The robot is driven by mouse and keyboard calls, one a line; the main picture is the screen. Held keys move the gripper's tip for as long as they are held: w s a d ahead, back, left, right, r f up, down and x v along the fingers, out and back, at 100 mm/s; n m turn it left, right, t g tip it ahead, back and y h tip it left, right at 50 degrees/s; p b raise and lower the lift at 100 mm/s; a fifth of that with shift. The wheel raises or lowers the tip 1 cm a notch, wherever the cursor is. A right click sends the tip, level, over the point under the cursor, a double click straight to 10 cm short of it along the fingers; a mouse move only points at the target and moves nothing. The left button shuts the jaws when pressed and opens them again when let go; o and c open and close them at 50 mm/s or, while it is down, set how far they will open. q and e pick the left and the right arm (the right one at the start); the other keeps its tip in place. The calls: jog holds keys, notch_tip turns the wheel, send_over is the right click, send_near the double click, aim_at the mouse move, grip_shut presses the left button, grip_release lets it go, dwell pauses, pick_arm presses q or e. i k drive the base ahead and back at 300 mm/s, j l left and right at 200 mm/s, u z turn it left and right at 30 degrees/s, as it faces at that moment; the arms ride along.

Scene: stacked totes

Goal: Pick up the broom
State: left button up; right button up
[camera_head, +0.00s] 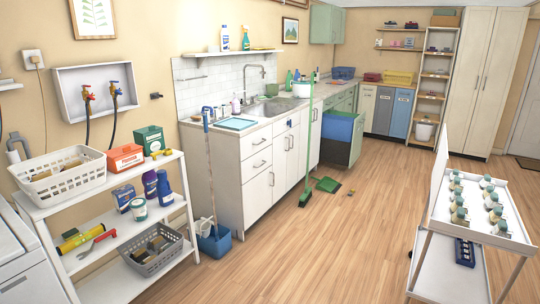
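The broom (311,130) stands nearly upright in front of the kitchen counter, close to its right end by the pulled-out bin. It has a long thin green handle, and its dark green head (305,198) is on the wood floor. I cannot tell whether the handle touches the counter edge. Neither of my grippers is in view.
A green dustpan (328,184) lies on the floor right of the broom head. A mop (210,165) stands in a blue bucket (215,245). A white shelf rack (125,235) is at left, a white cart (450,265) at right.

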aim_at(306, 195)
jog(key=i+l+z, duration=0.2)
jog(key=i, duration=0.7)
jog(key=i+j+z, duration=0.15)
jog(key=i, duration=0.7)
jog(key=i+j+z, duration=0.2)
jog(key=i, duration=0.65)
jog(key=i+u, duration=0.15)
jog(key=i, duration=0.35)
jog(key=i+l+u, duration=0.1)
jog(key=i, duration=0.4)
jog(key=i+l+u, duration=0.15)
jog(key=i, duration=0.35)
jog(key=i+l+u, duration=0.15)
jog(key=i, duration=0.35)
jog(key=i+l+u, duration=0.15)
jog(key=i, duration=0.3)
